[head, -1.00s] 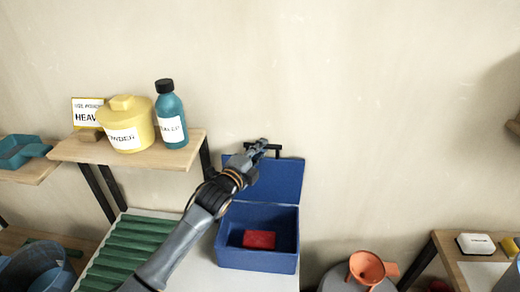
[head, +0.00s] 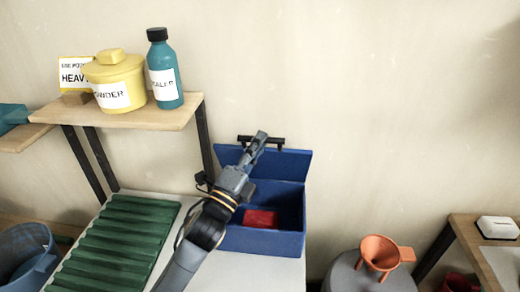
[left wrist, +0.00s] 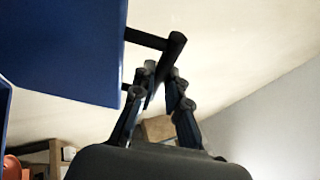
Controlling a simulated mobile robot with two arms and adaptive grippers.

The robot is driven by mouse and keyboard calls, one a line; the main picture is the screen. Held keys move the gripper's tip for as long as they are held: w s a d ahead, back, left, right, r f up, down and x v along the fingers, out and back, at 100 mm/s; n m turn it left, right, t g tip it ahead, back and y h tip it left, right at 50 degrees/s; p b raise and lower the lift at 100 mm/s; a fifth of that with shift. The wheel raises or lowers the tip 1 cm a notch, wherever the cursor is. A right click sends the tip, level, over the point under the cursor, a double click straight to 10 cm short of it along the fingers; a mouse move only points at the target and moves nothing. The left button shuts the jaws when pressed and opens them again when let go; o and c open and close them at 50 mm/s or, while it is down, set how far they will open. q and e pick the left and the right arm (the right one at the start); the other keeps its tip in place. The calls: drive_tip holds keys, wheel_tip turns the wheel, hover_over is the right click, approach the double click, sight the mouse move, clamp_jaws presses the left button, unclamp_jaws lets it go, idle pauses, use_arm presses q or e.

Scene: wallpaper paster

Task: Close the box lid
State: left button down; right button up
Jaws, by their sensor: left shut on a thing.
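The blue box (head: 262,241) stands on the white table with its lid (head: 293,164) raised at the back, tilted partly over the opening. A red block (head: 261,218) lies inside the box. A black handle (head: 276,142) is on the lid's far edge. My left gripper (head: 262,137) reaches over the box and is shut on this handle. In the left wrist view the fingers (left wrist: 162,78) close around the dark handle bar (left wrist: 150,39), beside the blue lid (left wrist: 65,45). My right gripper is not in view.
A shelf (head: 130,116) at the left holds a yellow powder tub (head: 113,70) and a teal bottle (head: 164,75). A green ribbed tray (head: 120,240) lies left of the box. An orange funnel (head: 380,252) sits on a grey drum at the right.

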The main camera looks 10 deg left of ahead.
use_arm(q)
drive_tip(key=shift+m+t+h, duration=0.7)
drive_tip(key=shift+s+f+b, duration=0.6)
drive_tip(key=shift+s+b, duration=0.25)
drive_tip(key=shift+b, duration=0.4)
drive_tip(key=shift+s+f+b, duration=0.55)
drive_tip(key=shift+s+b, duration=0.3)
drive_tip(key=shift+b, duration=0.4)
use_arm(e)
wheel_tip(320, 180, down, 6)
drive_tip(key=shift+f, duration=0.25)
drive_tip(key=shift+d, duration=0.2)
use_arm(q)
drive_tip(key=c, duration=1.3)
unclamp_jaws()
drive_tip(key=shift+c, duration=0.2)
drive_tip(key=v, duration=1.2)
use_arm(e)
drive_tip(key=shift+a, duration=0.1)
